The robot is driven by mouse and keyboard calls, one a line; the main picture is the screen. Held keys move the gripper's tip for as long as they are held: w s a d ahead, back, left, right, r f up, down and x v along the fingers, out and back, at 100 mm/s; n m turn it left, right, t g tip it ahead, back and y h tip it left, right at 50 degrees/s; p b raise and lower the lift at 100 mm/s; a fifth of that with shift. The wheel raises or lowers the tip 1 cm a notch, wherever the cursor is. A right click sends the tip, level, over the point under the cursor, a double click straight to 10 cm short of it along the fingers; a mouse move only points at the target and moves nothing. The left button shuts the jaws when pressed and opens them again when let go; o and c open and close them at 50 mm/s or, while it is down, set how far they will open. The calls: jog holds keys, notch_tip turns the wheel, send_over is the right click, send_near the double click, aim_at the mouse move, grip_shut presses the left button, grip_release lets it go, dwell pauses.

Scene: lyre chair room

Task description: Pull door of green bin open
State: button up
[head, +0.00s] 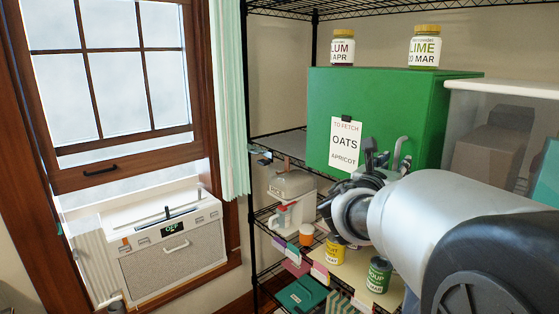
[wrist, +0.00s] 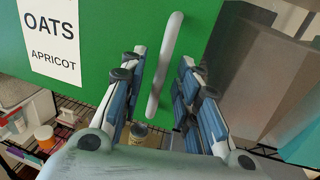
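The green bin (head: 345,95) stands on the wire shelf, its front door flat and apparently shut. A label (head: 345,142) on the door reads "TO FETCH OATS APRICOT". A pale grey bar handle (head: 404,146) is on the door's right side; it also shows upright in the wrist view (wrist: 172,30). My gripper (head: 377,152) is at the handle. In the wrist view my gripper (wrist: 162,62) is open, one finger on each side of the handle with visible gaps. The handle's lower end lies between the fingers. Whether anything touches is unclear.
Two jars, LUM (head: 342,50) and LIME (head: 425,50), stand on the bin. A translucent container (head: 500,130) is close on the right. Cans, including a yellow one (head: 334,250) and a green one (head: 379,275), stand on the shelf below. A window with an air conditioner (head: 175,255) is at left.

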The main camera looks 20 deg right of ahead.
jog(key=shift+c, duration=0.6)
grip_shut()
